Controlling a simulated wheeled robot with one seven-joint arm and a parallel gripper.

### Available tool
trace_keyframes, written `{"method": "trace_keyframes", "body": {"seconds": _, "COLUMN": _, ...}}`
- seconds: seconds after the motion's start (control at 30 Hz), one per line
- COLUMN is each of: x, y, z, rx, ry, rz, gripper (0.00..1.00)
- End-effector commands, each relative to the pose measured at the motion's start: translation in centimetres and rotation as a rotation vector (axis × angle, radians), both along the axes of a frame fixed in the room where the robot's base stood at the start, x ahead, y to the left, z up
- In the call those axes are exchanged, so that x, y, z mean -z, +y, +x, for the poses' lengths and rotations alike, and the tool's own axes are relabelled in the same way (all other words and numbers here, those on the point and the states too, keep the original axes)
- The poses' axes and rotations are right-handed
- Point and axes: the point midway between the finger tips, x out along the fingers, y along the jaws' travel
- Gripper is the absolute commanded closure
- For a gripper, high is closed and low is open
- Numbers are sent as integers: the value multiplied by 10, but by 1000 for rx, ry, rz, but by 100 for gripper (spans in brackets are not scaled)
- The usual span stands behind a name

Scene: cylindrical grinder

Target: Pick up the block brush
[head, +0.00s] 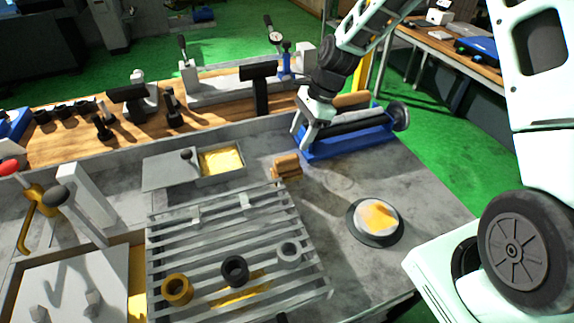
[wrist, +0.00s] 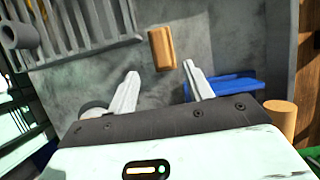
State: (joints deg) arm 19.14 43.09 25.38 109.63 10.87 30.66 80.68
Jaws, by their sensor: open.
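The block brush appears as a small wooden block (head: 286,167) on the grey metal surface, just right of the slatted grate's top corner. No bristles can be made out. In the wrist view the block (wrist: 162,48) lies beyond the fingertips, roughly in line with the gap between them. My gripper (head: 301,134) is open and empty above the surface, up and slightly right of the block in the head view. Both fingers of my gripper (wrist: 160,72) show apart in the wrist view, with nothing between them.
A blue tray (head: 345,147) holding rollers stands close to the right of my gripper. The slatted grate (head: 215,215) bears several rings. A round dish (head: 376,222) with yellow material sits at the right. Bare grey surface lies around the block.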

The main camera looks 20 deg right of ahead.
Motion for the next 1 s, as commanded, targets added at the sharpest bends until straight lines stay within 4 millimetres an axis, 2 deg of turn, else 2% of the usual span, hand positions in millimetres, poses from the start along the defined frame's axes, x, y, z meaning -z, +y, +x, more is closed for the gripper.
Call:
{"method": "trace_keyframes", "body": {"seconds": 0.2, "x": 30, "y": 14, "z": -1, "rx": -2, "ry": 3, "rz": 1, "gripper": 49}}
{"method": "trace_keyframes", "body": {"seconds": 0.47, "x": 43, "y": 20, "z": 0, "rx": -1, "ry": 0, "rz": 0, "gripper": 49}}
{"method": "trace_keyframes", "body": {"seconds": 0.8, "x": 78, "y": 37, "z": 1, "rx": -2, "ry": 2, "rz": 1, "gripper": 49}}
{"method": "trace_keyframes", "body": {"seconds": 1.0, "x": 88, "y": 40, "z": 2, "rx": -1, "ry": -1, "rz": -1, "gripper": 49}}
